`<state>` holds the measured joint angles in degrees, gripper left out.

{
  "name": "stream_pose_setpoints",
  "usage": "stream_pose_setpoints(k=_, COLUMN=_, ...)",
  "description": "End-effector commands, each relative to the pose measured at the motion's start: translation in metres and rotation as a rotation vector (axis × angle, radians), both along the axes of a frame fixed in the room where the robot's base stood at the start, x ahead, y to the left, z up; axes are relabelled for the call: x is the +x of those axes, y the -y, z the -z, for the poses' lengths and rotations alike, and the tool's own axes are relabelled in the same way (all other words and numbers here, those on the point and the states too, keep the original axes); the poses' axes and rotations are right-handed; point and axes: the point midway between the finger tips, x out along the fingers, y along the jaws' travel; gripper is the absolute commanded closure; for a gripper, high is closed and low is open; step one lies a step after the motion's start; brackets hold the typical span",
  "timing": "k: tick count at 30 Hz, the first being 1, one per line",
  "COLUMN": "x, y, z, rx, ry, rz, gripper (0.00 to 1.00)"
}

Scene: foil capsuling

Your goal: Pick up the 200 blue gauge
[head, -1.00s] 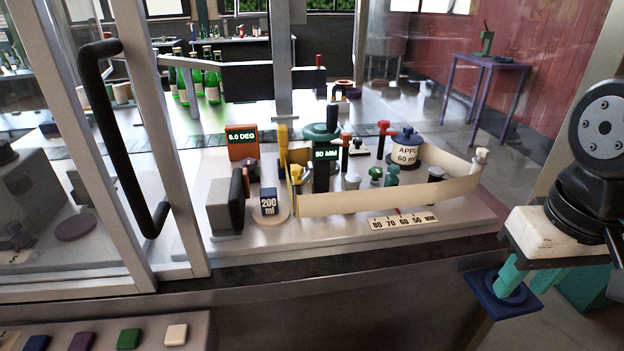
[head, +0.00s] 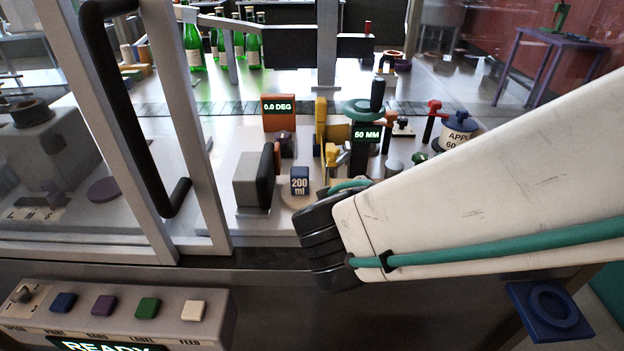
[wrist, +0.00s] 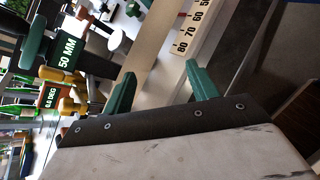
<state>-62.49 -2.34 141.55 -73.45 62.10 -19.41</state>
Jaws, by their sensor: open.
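The blue gauge (head: 299,186) is a small block marked "200 ml" with a blue face. It stands upright on a round pale base on the machine bed, just right of a grey block with a black pad. My arm reaches in from the right and ends in a dark joint close to the gauge's lower right. My gripper (wrist: 160,80) shows in the wrist view with two green fingers apart and nothing between them. I cannot make out the gauge in the wrist view.
The grey block (head: 250,182) stands close to the gauge's left. The "0.0 DEG" display (head: 279,112) and "50 MM" display (head: 366,135) stand behind. A scale strip (wrist: 188,35) lies beyond the fingers. A door handle (head: 125,120) and frame stand left.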

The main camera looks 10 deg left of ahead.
Motion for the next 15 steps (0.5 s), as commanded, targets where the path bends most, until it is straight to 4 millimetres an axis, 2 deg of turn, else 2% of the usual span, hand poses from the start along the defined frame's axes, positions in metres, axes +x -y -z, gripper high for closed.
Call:
stream_pose_setpoints(k=1, x=-0.001, y=-0.034, z=0.002, rx=-0.088, ry=0.032, rz=-0.165, gripper=0.42)
stream_pose_setpoints(k=3, x=-0.002, y=-0.073, z=0.001, rx=-0.198, ry=0.083, rz=-0.366, gripper=0.42)
stream_pose_setpoints(k=6, x=-0.006, y=-0.113, z=-0.002, rx=-0.321, ry=0.146, rz=-0.575, gripper=0.42)
stream_pose_setpoints(k=10, x=-0.009, y=-0.14, z=-0.006, rx=-0.425, ry=0.202, rz=-0.724, gripper=0.42)
stream_pose_setpoints(k=15, x=0.003, y=-0.15, z=-0.006, rx=-0.47, ry=0.221, rz=-0.771, gripper=0.42)
